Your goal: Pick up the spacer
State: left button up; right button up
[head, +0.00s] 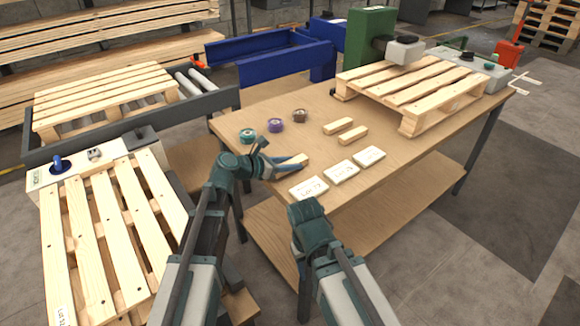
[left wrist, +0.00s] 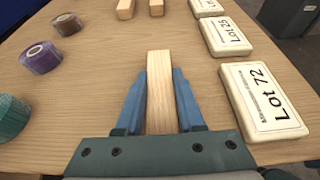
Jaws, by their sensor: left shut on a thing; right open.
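My left gripper (head: 288,164) is shut on a pale wooden block, the spacer (left wrist: 159,88), at the near side of the wooden bench. Its blue fingers press on both long sides of the block in the left wrist view. The block's end shows past the fingers in the head view (head: 299,159). I cannot tell whether the block touches the bench top. Two similar wooden blocks, one (head: 338,126) and another (head: 353,136), lie farther back on the bench. My right arm's wrist is at the bench's front edge; its fingers are hidden.
Right of the held block lie three white lot plates, the nearest marked Lot 72 (left wrist: 263,98). Teal (head: 247,136), purple (head: 275,125) and dark (head: 300,115) tape rolls stand left on the bench (head: 300,139). A wooden pallet (head: 425,85) stands at its back right.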

pick_arm(q)
grip_shut()
jog(key=shift+r+p, duration=0.75)
jog(key=shift+r, duration=0.05)
notch_tip(320, 180, up, 3)
jog(key=p, duration=0.2)
jog(key=shift+s+a+f+p, duration=0.1)
jog(key=shift+f+p, duration=0.05)
jog(key=shift+p, duration=0.2)
jog(key=s+a, duration=1)
jog(key=a, duration=0.2)
jog(key=shift+r+p, duration=0.35)
jog(key=shift+p, duration=0.05)
jog(key=shift+s+a, duration=0.1)
